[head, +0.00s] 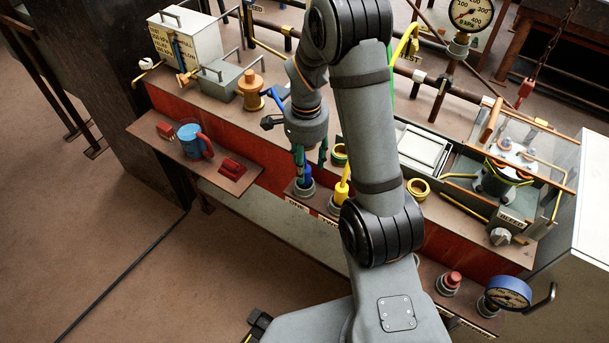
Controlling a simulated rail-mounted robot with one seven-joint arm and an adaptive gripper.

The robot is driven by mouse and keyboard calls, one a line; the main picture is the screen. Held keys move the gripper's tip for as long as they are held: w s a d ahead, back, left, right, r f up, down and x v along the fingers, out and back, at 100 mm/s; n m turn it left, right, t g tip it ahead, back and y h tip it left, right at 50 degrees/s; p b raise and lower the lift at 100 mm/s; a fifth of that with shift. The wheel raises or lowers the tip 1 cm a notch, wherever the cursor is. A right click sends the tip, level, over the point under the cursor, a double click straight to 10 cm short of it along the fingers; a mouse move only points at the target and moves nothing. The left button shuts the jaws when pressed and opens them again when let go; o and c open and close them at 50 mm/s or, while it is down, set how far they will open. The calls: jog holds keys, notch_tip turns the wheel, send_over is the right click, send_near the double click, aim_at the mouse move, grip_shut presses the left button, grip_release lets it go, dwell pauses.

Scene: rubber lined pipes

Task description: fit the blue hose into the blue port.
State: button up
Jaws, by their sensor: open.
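The blue hose (306,174) stands upright in a grey socket (304,189) on the front ledge, above a label that seems to read "ONE". My gripper (304,164) points down over it and is open, with fingers at the hose's upper part. I cannot tell whether they touch it. A blue curved piece (274,98) shows behind my wrist; whether it belongs to the same hose is unclear. A green-ringed port (338,154) and a yellow-ringed port (417,189) show on the bench. I cannot make out a blue-ringed port; my arm covers the bench between these two.
A yellow hose (343,186) stands in the neighbouring socket, close right of my gripper. A red-capped fitting (451,281) and blue gauge (508,292) sit at front right. A side shelf (232,184) holds a blue mug (189,139). A glass-sided tank (548,190) stands at right.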

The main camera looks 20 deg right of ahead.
jog(key=f, duration=0.2)
jog(key=f+p, duration=0.1)
jog(key=shift+s+a+f, duration=0.2)
jog(key=shift+s+f, duration=0.05)
jog(key=shift+f, duration=0.05)
jog(key=shift+w+f, duration=0.1)
jog(key=shift+f, duration=0.35)
jog(key=shift+c, duration=0.5)
grip_shut()
